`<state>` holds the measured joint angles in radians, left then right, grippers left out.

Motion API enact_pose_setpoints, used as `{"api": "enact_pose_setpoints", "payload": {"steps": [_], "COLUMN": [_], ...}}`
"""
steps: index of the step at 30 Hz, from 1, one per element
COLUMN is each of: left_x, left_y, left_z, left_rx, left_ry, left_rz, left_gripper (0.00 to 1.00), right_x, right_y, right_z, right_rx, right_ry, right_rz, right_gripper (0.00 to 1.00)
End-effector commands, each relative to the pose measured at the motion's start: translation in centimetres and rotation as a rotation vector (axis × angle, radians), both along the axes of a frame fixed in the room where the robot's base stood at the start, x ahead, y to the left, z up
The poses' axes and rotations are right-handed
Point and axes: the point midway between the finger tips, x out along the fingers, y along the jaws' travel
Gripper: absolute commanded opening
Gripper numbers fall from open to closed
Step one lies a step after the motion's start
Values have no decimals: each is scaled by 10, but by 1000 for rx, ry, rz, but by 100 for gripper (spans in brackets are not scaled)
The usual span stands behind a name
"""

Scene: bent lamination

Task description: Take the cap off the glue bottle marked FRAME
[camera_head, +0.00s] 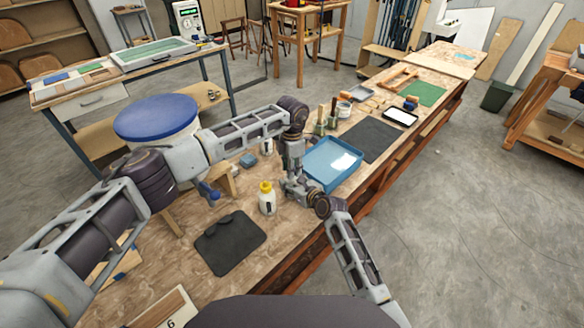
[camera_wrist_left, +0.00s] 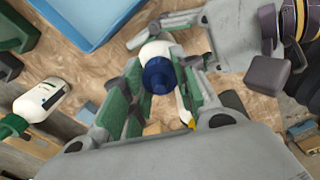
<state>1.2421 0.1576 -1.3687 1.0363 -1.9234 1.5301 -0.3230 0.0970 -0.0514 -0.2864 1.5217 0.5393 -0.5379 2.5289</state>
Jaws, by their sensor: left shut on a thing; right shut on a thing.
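In the left wrist view, a white bottle (camera_wrist_left: 154,50) with a dark blue cap (camera_wrist_left: 158,76) is between both grippers. My left gripper (camera_wrist_left: 157,85) has its green-padded fingers closed around the cap from both sides. My right gripper (camera_wrist_left: 163,30) comes in from the top right and is shut on the bottle's body. In the head view, my left gripper (camera_head: 291,182) and right gripper (camera_head: 304,192) meet beside the blue tray and mostly hide the bottle. Its label cannot be read, so the FRAME mark is not visible.
A yellow-capped bottle (camera_head: 267,203) stands close left of the grippers. Another white bottle (camera_wrist_left: 40,102) with a green cap shows in the wrist view. The blue tray (camera_head: 318,181) lies right behind the grippers. A dark mat (camera_head: 230,243) lies on the workbench near the front.

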Motion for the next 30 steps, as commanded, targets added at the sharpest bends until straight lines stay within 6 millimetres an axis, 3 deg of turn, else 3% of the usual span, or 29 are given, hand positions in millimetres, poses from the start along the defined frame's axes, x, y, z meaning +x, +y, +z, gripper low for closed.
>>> {"api": "enact_pose_setpoints", "payload": {"steps": [30], "left_x": [0], "left_y": [0], "left_z": [21], "left_rx": [0], "left_ry": [0], "left_rz": [0], "left_gripper": [0], "right_x": [0], "right_y": [0], "right_z": [0], "right_rx": [-1], "right_ry": [1], "right_rz": [0], "right_gripper": [0]}}
